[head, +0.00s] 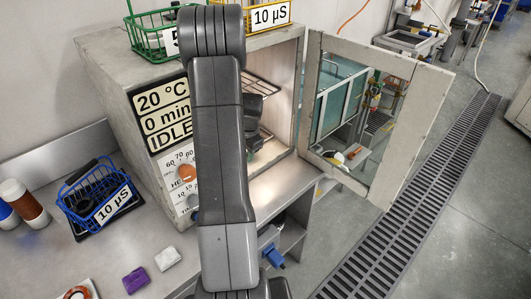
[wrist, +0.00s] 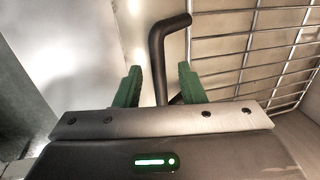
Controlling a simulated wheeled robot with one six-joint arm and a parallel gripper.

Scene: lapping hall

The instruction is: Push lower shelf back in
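The grey oven (head: 120,62) stands on the bench with its door (head: 405,130) swung wide open to the right. Inside, an upper wire shelf (head: 264,84) shows, and a small part of a lower wire shelf (head: 266,136) lies beneath it. My arm hides most of the chamber and my gripper in the head view. In the wrist view my gripper (wrist: 161,86) has its two green fingers apart. A dark bent rod (wrist: 157,62) stands between or just beyond them, with no clear contact. A wire shelf (wrist: 245,62) fills the upper right; I cannot tell which one.
A green wire basket (head: 150,40) and a yellow one (head: 262,14) sit on top of the oven. The floor beyond the door is open, with a drain grate (head: 420,195).

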